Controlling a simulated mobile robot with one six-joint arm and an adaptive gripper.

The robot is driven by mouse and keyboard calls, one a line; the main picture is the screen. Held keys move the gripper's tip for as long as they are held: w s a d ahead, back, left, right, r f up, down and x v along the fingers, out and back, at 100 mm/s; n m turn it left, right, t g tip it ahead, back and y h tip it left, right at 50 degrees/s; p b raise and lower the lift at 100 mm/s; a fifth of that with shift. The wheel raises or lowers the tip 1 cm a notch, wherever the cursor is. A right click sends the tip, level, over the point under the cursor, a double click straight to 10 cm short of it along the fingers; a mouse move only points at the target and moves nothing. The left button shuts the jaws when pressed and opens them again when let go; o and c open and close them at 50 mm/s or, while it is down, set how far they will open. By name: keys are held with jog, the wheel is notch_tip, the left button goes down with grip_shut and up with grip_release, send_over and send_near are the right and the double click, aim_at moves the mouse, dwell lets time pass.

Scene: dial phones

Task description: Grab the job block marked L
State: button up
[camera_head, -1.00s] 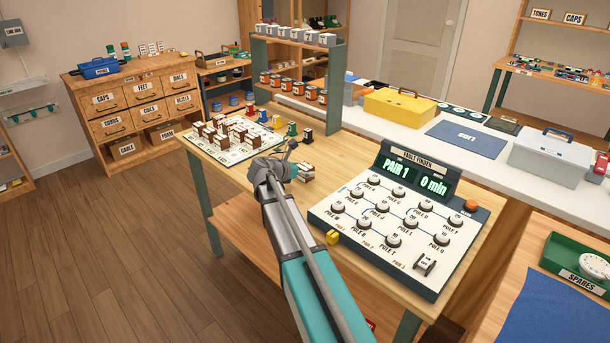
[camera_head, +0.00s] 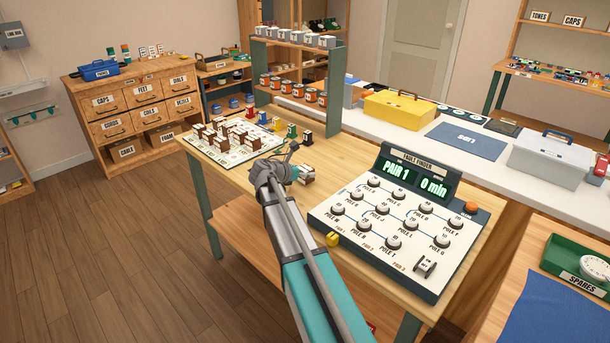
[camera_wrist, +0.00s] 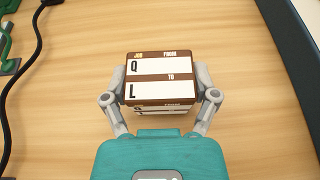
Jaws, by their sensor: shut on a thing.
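The job block (camera_wrist: 160,78) is brown with white label fields.
A board with several brown-and-white blocks (camera_head: 232,143) lies to the left. Coloured pieces (camera_head: 291,131) stand behind my gripper. The fault finder panel (camera_head: 395,225), reading PAIR 1 and 0 min, is to the right. A black cable (camera_wrist: 12,90) runs along the left in the wrist view.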

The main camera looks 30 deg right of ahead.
jog(key=shift+c, duration=0.5)
jog(key=shift+r, duration=0.1)
jog(key=shift+r+p, duration=1.2)
jog(key=shift+p, duration=0.1)
jog(key=s+a+r+p, duration=0.9)
jog(key=s+r+p, duration=0.1)
jog(key=shift+a+r, duration=0.25)
jog(key=shift+a, duration=0.15)
